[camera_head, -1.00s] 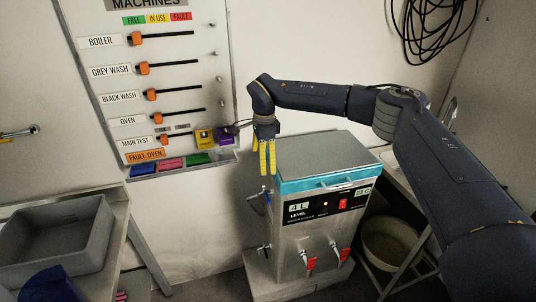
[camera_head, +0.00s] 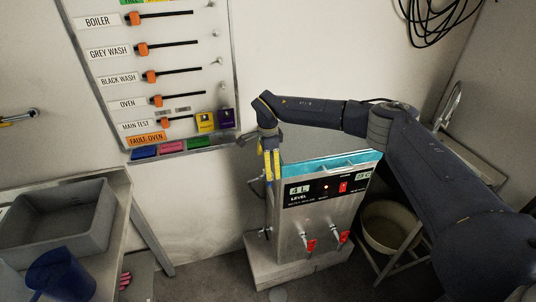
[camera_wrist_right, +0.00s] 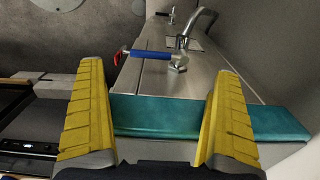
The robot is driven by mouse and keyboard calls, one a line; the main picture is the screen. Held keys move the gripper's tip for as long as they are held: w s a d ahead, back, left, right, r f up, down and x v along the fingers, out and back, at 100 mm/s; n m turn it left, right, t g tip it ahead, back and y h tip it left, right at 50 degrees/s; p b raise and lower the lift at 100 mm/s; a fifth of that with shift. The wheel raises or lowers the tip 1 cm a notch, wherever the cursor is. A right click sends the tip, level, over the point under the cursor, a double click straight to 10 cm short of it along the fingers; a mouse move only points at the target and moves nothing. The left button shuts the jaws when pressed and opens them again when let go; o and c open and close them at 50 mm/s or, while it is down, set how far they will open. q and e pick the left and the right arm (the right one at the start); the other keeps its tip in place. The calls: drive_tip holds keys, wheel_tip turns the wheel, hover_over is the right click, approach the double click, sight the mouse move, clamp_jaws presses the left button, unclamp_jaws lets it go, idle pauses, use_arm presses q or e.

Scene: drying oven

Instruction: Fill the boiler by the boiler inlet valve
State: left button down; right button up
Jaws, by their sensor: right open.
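The boiler (camera_head: 312,222), a steel box with a teal band, stands against the back wall. Its front panel (camera_head: 325,188) reads 4 L, and two red-handled taps are below. My right gripper (camera_head: 271,178) points down at the boiler's left side, its yellow fingers open and apart. The inlet valve's blue lever (camera_wrist_right: 152,54) shows in the right wrist view on the boiler's steel side, beyond the open fingertips (camera_wrist_right: 158,75), with nothing between the fingers gripped. In the head view the lever is mostly hidden by the gripper. My left gripper is out of view.
A machines board (camera_head: 165,75) with sliders hangs on the wall left of the boiler. A grey basin (camera_head: 55,220) and a blue jug (camera_head: 62,275) are at left. A round bucket (camera_head: 388,226) stands right of the boiler. Floor between basin and boiler looks clear.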

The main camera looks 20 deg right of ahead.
drive_tip(key=shift+f, duration=2.7)
drive_tip(key=shift+d, duration=0.1)
clamp_jaws()
drive_tip(key=shift+a+m, duration=0.3)
drive_tip(key=shift+m, duration=0.6)
drive_tip(key=shift+a+m, duration=0.25)
drive_tip(key=shift+m, duration=0.65)
